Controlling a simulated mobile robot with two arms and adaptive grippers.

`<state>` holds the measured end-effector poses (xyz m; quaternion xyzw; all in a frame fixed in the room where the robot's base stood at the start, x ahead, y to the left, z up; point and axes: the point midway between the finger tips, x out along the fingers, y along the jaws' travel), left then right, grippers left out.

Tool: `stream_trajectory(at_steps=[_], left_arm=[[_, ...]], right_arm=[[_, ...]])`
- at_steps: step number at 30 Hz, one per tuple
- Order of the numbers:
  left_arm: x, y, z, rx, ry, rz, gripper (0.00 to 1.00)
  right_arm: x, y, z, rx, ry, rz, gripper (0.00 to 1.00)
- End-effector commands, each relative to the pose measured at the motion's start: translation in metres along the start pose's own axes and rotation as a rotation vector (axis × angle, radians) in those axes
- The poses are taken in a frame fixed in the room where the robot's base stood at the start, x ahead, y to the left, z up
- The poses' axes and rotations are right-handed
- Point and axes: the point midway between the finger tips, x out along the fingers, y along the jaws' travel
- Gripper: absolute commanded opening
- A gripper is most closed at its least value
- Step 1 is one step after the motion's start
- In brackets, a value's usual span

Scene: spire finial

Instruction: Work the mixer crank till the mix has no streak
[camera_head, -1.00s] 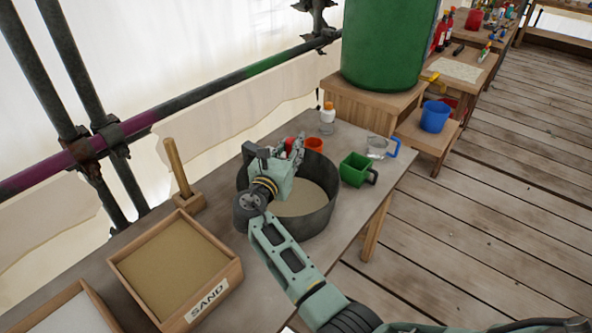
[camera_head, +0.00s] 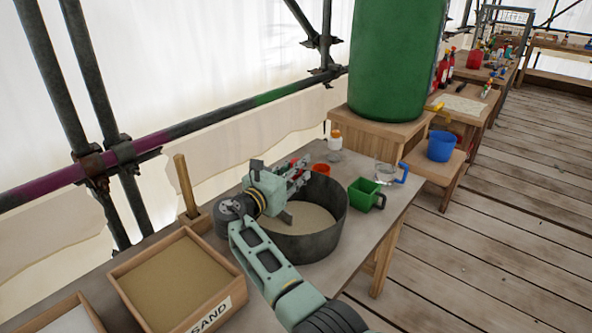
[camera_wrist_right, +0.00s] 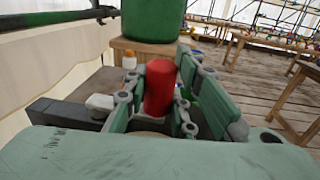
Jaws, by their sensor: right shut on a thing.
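The mixer is a dark round pan (camera_head: 335,226) on the bench with a tan mix (camera_head: 310,217) in it. The part of the mix that shows looks even in colour, with no clear streak. The crank's red grip (camera_wrist_right: 159,88) stands upright between the fingers of my right gripper (camera_wrist_right: 163,92) in the right wrist view. In the head view my right gripper (camera_head: 296,172) is shut on this grip over the pan's far left side. It hides part of the pan and the crank. My left gripper is not in view.
A sand tray (camera_head: 168,285) stands left of the pan. A wooden post (camera_head: 184,185) rises behind the tray.

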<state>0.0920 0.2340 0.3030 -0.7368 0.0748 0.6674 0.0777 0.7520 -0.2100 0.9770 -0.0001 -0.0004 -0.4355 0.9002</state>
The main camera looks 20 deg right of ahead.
Motion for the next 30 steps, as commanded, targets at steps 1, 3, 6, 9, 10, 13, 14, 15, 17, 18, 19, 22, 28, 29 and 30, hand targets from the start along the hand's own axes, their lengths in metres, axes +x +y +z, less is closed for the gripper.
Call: stream_trajectory(at_steps=[1, 3, 6, 9, 10, 13, 14, 15, 17, 18, 19, 22, 28, 29, 30], left_arm=[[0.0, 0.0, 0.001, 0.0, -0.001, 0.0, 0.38], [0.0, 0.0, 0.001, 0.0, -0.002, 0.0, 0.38], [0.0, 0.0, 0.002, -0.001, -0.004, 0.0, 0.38], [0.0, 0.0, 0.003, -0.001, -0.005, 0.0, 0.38], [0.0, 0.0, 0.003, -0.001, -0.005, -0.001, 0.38], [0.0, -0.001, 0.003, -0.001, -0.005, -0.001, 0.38], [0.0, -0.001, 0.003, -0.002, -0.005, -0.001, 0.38], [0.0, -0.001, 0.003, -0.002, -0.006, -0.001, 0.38], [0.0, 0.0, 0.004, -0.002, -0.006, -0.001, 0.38], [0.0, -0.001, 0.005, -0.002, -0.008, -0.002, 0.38], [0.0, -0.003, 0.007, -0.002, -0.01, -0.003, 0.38], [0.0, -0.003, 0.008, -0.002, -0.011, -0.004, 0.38], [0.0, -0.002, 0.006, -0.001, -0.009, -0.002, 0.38], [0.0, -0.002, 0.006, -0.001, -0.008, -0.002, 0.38], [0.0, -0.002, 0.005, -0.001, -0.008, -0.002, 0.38]], right_arm=[[0.001, 0.0, 0.001, 0.004, 0.0, 0.0, 0.0], [0.001, 0.0, 0.001, 0.004, 0.0, 0.0, 0.0], [0.001, 0.0, 0.001, 0.004, 0.0, 0.0, 0.3], [0.001, 0.0, 0.001, 0.003, 0.0, 0.0, 0.39], [0.001, 0.0, 0.001, 0.003, 0.0, 0.0, 0.42], [0.001, 0.0, 0.0, 0.002, 0.0, 0.0, 0.43], [0.001, 0.0, 0.0, 0.002, 0.0, 0.0, 0.43], [0.0, 0.0, 0.0, 0.001, 0.0, 0.0, 0.43], [0.0, 0.0, 0.0, 0.001, 0.0, 0.001, 0.43], [0.0, 0.0, 0.0, 0.001, 0.0, 0.001, 0.43], [0.0, 0.0, 0.001, 0.001, 0.0, 0.001, 0.43], [0.0, 0.0, 0.006, 0.003, -0.001, 0.001, 0.43], [0.0, 0.0, 0.039, 0.007, -0.002, 0.001, 0.43], [0.0, 0.0, 0.046, 0.008, -0.002, 0.001, 0.43], [0.0, 0.0, 0.054, 0.007, -0.002, 0.001, 0.43]])
